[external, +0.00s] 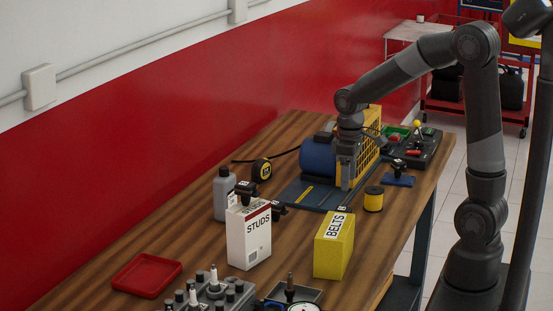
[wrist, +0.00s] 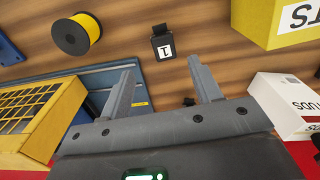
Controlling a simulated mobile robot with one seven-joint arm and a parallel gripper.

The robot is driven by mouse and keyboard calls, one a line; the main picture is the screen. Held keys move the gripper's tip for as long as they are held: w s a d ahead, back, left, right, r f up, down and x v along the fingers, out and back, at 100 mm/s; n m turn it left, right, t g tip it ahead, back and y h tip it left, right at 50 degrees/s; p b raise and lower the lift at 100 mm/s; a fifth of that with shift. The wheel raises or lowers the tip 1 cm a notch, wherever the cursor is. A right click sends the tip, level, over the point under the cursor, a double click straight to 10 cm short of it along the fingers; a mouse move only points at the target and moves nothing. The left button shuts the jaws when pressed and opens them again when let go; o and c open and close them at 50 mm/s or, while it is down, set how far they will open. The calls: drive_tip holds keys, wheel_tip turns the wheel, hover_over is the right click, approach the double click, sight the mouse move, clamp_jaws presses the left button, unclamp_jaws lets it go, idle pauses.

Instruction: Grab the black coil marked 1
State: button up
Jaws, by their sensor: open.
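The black coil (wrist: 164,47) has a white label with a 1. In the wrist view it lies on the wooden table, just beyond my fingertips and between their lines. In the external view only its top shows (external: 342,209), behind the yellow BELTS box. My gripper (wrist: 160,78) is open with nothing held between its fingers. In the external view my gripper (external: 347,186) points down over the table, beside the blue motor and its yellow guard, above and slightly behind the coil.
The yellow BELTS box (external: 333,247) and yellow spool (external: 373,199) stand close to the coil. The white STUDS box (external: 249,236) is to the left. A blue motor (external: 319,158) with a yellow guard (external: 362,150) stands behind. Bare wood lies around the coil.

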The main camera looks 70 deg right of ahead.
hover_over(344, 209)
drive_tip(key=f, duration=0.4)
drive_tip(key=shift+s+d+f, duration=0.3)
drive_tip(key=shift+f, duration=0.1)
drive_tip(key=shift+w+a+f, duration=0.15)
drive_tip(key=shift+w+f, duration=0.05)
drive_tip(key=shift+f, duration=1.15)
drive_tip(key=shift+w+a+f, duration=0.1)
drive_tip(key=shift+w+f, duration=0.05)
drive_tip(key=shift+f, duration=1.2)
drive_tip(key=c, duration=1.1)
drive_tip(key=shift+r, duration=0.1)
drive_tip(key=shift+c, duration=0.2)
